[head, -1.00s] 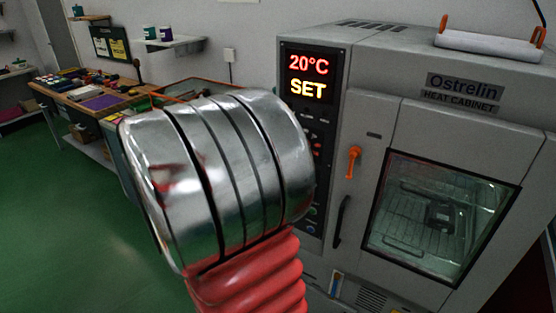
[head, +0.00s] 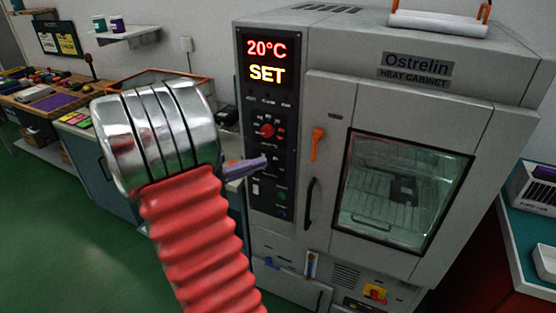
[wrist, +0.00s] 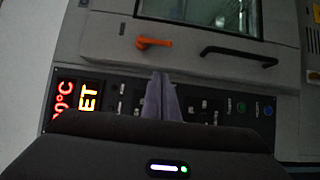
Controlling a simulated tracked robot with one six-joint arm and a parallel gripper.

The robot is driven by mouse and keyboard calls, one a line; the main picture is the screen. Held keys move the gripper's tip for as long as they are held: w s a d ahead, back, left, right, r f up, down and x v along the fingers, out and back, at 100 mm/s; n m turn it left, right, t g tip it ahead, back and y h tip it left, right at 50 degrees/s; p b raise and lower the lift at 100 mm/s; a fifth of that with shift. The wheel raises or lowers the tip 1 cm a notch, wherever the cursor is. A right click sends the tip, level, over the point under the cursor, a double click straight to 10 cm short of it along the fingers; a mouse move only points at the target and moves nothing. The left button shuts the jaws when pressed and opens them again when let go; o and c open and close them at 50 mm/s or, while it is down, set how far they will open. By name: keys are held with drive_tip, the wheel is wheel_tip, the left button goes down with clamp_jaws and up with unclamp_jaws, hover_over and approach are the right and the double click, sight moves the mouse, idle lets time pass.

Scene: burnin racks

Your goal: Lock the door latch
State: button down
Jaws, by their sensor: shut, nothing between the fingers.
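The door latch (head: 317,143) is an orange lever on the left edge of the heat cabinet's door (head: 325,95). It hangs nearly upright in the head view, its wider end at the top. In the wrist view the latch (wrist: 153,43) lies sideways above the fingers. The door looks closed against the cabinet. My gripper (head: 262,162) has pale purple fingers in front of the dark control panel, left of the latch and apart from it. In the wrist view the gripper (wrist: 163,80) is shut with nothing between the fingers, its tips just short of the latch in the picture.
A black door handle (head: 309,203) is below the latch. The control panel (head: 268,205) with a red knob (head: 266,131) is behind my fingers. A workbench (head: 60,105) with tools stands at the left, a teal-topped counter (head: 530,235) at the right. Green floor is free at the lower left.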

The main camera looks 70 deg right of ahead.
drive_tip(key=s+a+x, duration=0.1)
drive_tip(key=s+x, duration=0.1)
drive_tip(key=x, duration=1)
drive_tip(key=shift+s+a, duration=0.2)
drive_tip(key=shift+a, duration=0.05)
